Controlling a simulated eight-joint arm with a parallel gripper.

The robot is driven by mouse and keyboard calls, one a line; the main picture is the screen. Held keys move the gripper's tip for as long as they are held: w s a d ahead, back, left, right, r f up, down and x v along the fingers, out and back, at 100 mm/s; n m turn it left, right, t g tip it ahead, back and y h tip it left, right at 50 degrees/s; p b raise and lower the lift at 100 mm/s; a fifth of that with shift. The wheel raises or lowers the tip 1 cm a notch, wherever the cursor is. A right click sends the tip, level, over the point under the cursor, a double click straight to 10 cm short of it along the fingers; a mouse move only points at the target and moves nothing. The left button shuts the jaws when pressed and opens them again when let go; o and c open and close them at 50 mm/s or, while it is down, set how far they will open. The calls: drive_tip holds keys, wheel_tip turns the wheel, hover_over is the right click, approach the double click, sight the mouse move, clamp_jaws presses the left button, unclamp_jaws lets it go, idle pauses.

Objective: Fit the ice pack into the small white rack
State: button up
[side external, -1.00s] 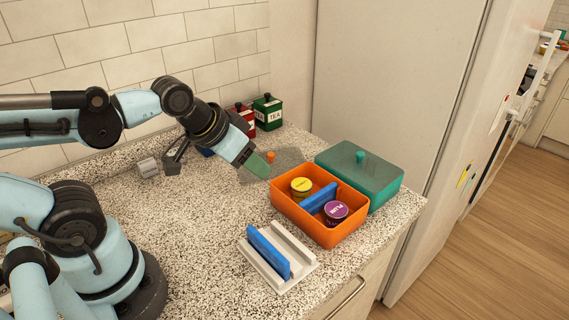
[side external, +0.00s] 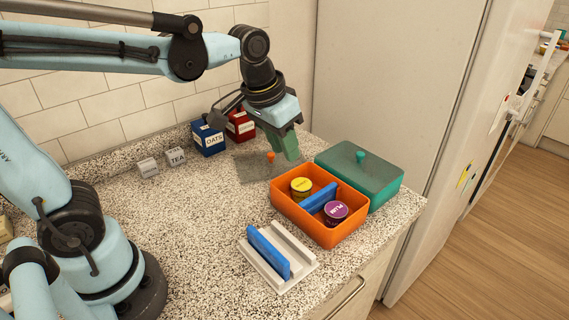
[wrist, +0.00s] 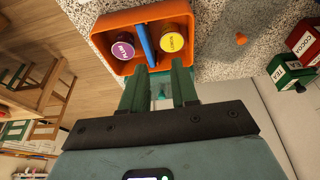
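The small white rack (side external: 300,252) stands on the counter near its front, with a blue slab (side external: 268,253) upright in its left slot and a groove free on its right. A second blue slab (side external: 318,199), like an ice pack, stands in the orange box (side external: 334,240) between two jars. It also shows in the wrist view (wrist: 146,44). I cannot tell which blue slab is the ice pack. My gripper (side external: 290,152) is above the counter just behind the orange box, fingers pointing down. In the wrist view, my gripper (wrist: 159,68) is open and empty, with the box beyond its fingertips.
A yellow-lidded jar (side external: 301,185) and a purple-lidded jar (side external: 336,210) flank the slab in the box. A green lidded box (side external: 370,181) adjoins it. Canisters (side external: 208,138) stand by the wall. An orange knob (side external: 271,157) is on a grey board.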

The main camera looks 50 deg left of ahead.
drive_tip(key=w+d+f+g, duration=0.1)
drive_tip(key=w+d+g, duration=0.25)
drive_tip(key=w, duration=0.25)
hover_over(318, 193)
drive_tip(key=f, duration=0.7)
drive_tip(key=shift+s+d+f, duration=0.2)
drive_tip(key=shift+s+f, duration=0.05)
drive_tip(key=shift+s, duration=0.1)
drive_tip(key=shift+w+a+f, duration=0.1)
drive_tip(key=shift+w+f, duration=0.1)
drive_tip(key=shift+f, duration=1.15)
drive_tip(key=shift+w+a+f, duration=0.1)
drive_tip(key=shift+w+f, duration=0.05)
drive_tip(key=shift+f, duration=1.2)
clamp_jaws()
